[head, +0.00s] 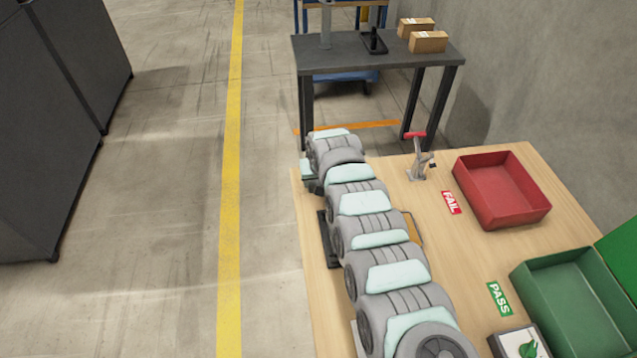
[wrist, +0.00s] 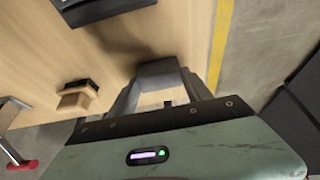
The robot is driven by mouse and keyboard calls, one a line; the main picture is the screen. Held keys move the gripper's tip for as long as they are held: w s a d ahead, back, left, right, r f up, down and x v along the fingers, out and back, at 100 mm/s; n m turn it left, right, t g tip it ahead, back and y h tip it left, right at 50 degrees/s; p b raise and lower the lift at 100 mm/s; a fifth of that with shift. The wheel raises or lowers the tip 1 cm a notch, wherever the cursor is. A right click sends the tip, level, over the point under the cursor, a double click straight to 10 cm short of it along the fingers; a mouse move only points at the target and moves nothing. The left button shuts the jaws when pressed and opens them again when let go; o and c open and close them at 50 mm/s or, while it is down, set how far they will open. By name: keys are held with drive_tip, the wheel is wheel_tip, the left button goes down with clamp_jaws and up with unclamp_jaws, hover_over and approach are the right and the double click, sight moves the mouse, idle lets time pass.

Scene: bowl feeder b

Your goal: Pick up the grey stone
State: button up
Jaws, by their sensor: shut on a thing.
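My gripper (wrist: 160,80) shows in the wrist view, its two dark fingers reaching over the wooden table. A grey block-like shape, seemingly the grey stone (wrist: 158,68), sits between the fingertips, and the gripper is shut on it. Its edges blend with the fingers, so its full shape is unclear. A shadow lies on the table beside it; I cannot tell whether it touches the table. In the head view my arm hides the gripper and the stone.
The wooden table (head: 385,168) bears a toggle clamp (head: 418,165), a red bin (head: 503,189) by a FAIL label, and a green bin (head: 573,307) by a PASS label. A small tan block with a dark top (wrist: 76,99) and a dark object (wrist: 95,9) show in the wrist view.

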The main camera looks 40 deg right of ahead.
drive_tip(key=shift+r, duration=0.1)
wheel_tip(320, 180, up, 20)
drive_tip(key=p, duration=0.7)
drive_tip(key=shift+p, duration=0.35)
